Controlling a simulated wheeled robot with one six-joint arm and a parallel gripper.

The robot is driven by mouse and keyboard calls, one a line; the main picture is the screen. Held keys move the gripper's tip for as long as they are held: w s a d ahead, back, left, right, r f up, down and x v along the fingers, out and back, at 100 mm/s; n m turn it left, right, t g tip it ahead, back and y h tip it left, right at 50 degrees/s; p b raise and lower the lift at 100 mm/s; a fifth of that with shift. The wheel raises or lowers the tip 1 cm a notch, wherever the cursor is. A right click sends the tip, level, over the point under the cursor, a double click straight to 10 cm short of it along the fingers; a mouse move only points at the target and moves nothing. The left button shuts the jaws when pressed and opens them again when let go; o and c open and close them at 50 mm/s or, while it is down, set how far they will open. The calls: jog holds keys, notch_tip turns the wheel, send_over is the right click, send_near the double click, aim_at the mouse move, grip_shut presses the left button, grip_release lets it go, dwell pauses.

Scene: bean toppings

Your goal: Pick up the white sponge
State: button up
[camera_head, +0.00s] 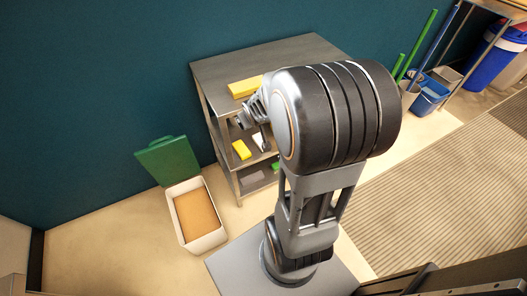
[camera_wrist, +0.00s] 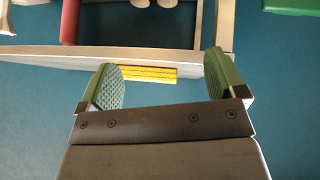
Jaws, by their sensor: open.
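A white item that looks like the white sponge (camera_head: 259,141) lies on the middle shelf of the metal rack in the head view, partly hidden by my arm. My gripper (camera_head: 250,124) is in front of the rack, at about the height between its top and middle shelves, and looks apart from the white item. In the wrist view my gripper (camera_wrist: 168,80) is open, its two green pads wide apart with nothing between them. I cannot make out the white sponge for sure in the wrist view.
The metal rack (camera_head: 290,58) stands against the teal wall. One yellow sponge (camera_head: 245,87) lies on its top, another (camera_head: 241,150) on the middle shelf. A yellow block (camera_wrist: 148,73) shows beyond my gripper. An open white bin (camera_head: 205,241) with a green lid stands left.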

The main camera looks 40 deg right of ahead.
jog(key=d+f+t+y+b, duration=0.1)
jog(key=d+f+t+b, duration=0.35)
jog(key=f, duration=1.05)
jog(key=d+f+t+y+b, duration=0.1)
jog(key=d+f+b, duration=0.6)
jog(key=f, duration=0.8)
jog(key=shift+t, duration=0.25)
jog(key=shift+d+f+b+x, duration=0.1)
jog(key=shift+b+x, duration=0.9)
jog(key=shift+x, duration=2.45)
jog(key=shift+d+f+b+x, duration=0.15)
jog(key=shift+b+x, duration=0.8)
jog(key=shift+x, duration=2.5)
jog(key=shift+s+r, duration=0.1)
jog(key=c, duration=1)
